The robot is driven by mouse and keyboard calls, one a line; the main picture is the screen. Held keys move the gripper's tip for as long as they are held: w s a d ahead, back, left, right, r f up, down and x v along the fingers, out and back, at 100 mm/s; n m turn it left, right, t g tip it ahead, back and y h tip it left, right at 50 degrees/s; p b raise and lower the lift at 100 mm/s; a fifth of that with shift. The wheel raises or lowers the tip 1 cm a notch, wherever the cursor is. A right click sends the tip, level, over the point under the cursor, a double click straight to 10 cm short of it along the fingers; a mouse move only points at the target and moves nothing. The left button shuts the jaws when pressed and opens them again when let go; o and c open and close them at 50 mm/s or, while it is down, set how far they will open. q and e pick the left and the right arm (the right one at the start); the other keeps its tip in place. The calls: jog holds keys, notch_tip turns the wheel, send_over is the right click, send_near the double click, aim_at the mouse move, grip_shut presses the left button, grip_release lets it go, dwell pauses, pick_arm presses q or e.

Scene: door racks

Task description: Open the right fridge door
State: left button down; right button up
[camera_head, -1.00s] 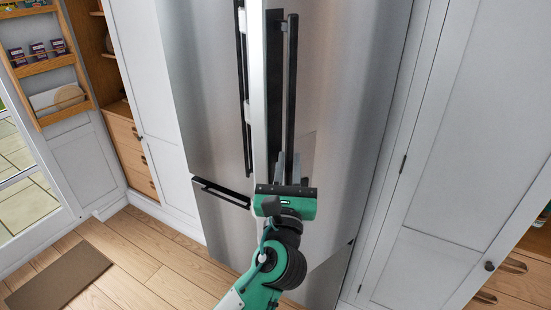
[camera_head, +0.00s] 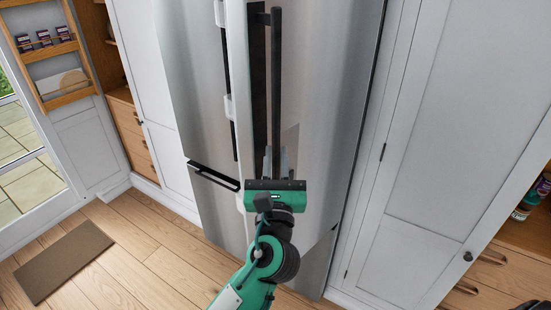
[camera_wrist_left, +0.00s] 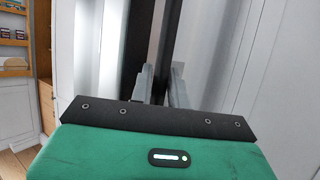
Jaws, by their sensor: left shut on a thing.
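The right fridge door (camera_head: 322,110) is a tall stainless panel, standing ajar with its white inner edge (camera_head: 240,90) showing on the left side. Its long dark vertical handle (camera_head: 276,75) runs down near that edge. My left gripper (camera_head: 277,160) is shut on the lower part of the handle. In the left wrist view the two grey fingers (camera_wrist_left: 160,85) stand on either side of the dark handle (camera_wrist_left: 168,35). The left fridge door (camera_head: 190,80) looks closed. The fridge inside is mostly hidden. My right gripper is not in view.
A lower drawer with a dark handle (camera_head: 213,176) sits below the left door. White cabinets (camera_head: 425,150) stand close on the right. A brown mat (camera_head: 64,262) lies on the wooden floor (camera_head: 150,265) at the left, where there is free room.

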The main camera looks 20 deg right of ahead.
pick_arm(q)
jog(key=c, duration=1.4)
grip_release()
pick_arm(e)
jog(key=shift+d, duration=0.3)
